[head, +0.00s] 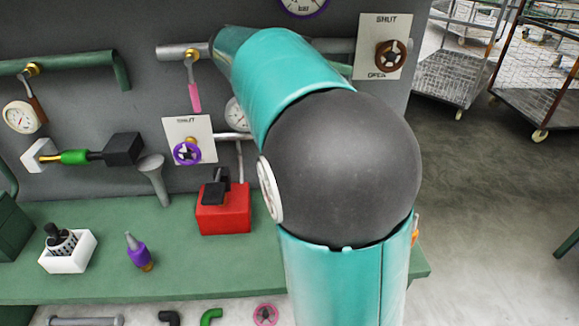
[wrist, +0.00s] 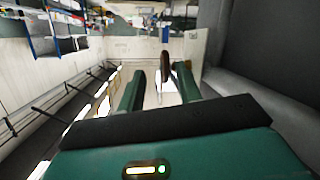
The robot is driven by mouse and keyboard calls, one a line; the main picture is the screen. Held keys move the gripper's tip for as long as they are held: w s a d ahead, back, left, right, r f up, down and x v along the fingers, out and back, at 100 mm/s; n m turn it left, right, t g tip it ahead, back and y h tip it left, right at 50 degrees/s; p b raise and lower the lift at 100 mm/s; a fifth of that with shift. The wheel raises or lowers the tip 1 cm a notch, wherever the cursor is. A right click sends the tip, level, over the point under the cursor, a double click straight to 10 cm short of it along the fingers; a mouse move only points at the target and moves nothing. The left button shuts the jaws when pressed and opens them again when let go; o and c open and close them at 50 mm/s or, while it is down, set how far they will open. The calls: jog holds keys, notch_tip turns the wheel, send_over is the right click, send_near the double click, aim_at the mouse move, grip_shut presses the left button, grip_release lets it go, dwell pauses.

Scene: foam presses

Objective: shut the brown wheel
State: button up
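The brown wheel (head: 390,56) sits on a white plate (head: 383,30) at the upper right of the wall in the head view. The plate reads SHUT above the wheel and OPEN below it. In the wrist view the wheel (wrist: 164,62) shows nearly edge-on, close to the tip of the right finger. My gripper (wrist: 156,75) is open, its two green fingers apart. The wheel appears in the gap between the fingertips, nearer the right one; I cannot tell whether they touch. In the head view my arm hides my gripper.
A grey pipe (head: 182,51) runs along the wall behind my arm. A purple wheel (head: 187,152) on another white plate is lower left. The green bench (head: 110,285) holds a red box (head: 223,212) and a purple bottle (head: 139,252). Floor is free at right, before wire carts (head: 540,95).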

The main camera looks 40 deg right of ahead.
jog(key=s+a+f+n+t+y, duration=0.3)
jog(key=a+f+n+t+y, duration=0.1)
jog(key=a+f+n, duration=0.2)
jog(key=s+a+f+n+t+y, duration=0.3)
jog(key=a+f+n+t+y, duration=0.1)
jog(key=a+f+n, duration=0.3)
jog(key=shift+s+a+f+y, duration=0.3)
jog(key=shift+a+f, duration=0.3)
jog(key=shift+a, duration=0.8)
jog(key=s+a+f+n+t+y, duration=0.2)
jog(key=a+n, duration=0.1)
jog(key=a, duration=0.4)
jog(key=s+a+f+n+t+y, duration=0.2)
jog(key=s+a+f+n+y, duration=0.1)
jog(key=a, duration=0.3)
jog(key=shift+s+a+f+n, duration=0.15)
jog(key=shift+a+f+n, duration=0.2)
jog(key=shift+n, duration=0.15)
